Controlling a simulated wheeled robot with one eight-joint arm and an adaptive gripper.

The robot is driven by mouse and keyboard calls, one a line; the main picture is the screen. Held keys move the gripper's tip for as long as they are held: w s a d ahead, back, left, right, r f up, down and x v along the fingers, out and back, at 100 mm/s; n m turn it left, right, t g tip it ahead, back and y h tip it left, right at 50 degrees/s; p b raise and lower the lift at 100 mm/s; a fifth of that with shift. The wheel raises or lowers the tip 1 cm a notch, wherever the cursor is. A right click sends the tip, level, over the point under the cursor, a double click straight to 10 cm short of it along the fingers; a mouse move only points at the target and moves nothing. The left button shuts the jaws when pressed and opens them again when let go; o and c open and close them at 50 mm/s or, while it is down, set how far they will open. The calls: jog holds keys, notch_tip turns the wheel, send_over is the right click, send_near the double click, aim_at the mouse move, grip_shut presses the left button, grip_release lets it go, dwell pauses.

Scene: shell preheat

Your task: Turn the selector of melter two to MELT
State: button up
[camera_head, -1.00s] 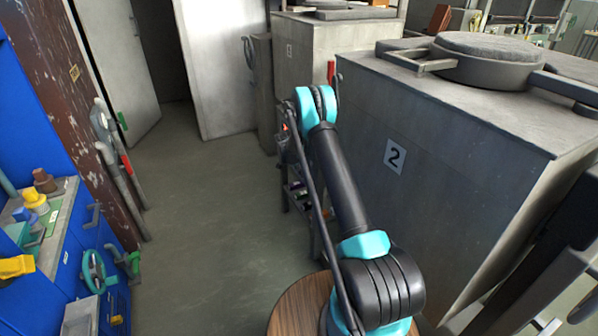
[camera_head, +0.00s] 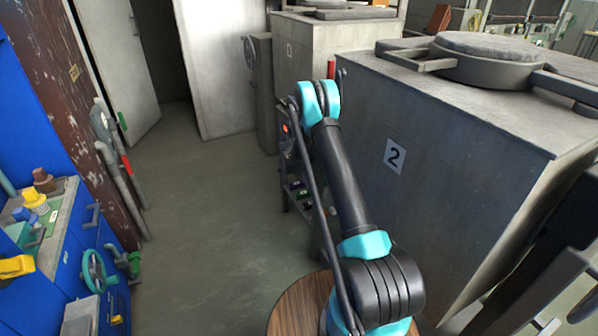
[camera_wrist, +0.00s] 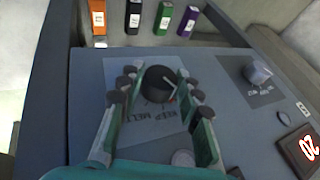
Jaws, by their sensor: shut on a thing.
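Melter two is the large grey box marked with a 2 plate (camera_head: 396,157) in the head view. In the wrist view, the selector (camera_wrist: 158,84) is a round black knob with a pale pointer line, on a light label plate (camera_wrist: 150,118). The plate's lettering, including MELT and KEEP, appears upside down. My gripper (camera_wrist: 160,90) has its green-edged fingers on both sides of the knob and is shut on it. I cannot tell for sure which mark the pointer faces. My arm hides the gripper and selector in the head view.
A second, grey knob (camera_wrist: 258,74) sits on a dark plate to the right, and a red-digit display (camera_wrist: 309,147) is beyond it. Orange, black, green and purple boxes (camera_wrist: 163,18) stand past the panel edge. Open floor (camera_head: 210,220) lies left of my arm.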

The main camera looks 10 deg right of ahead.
jog(key=t, duration=0.2)
jog(key=m+t+y, duration=0.1)
jog(key=t, duration=0.2)
jog(key=shift+s+f+t, duration=0.25)
jog(key=shift+t, duration=0.15)
dwell(0.4)
jog(key=o, duration=1.2)
jog(key=shift+c, duration=0.2)
notch_tip(320, 180, up, 10)
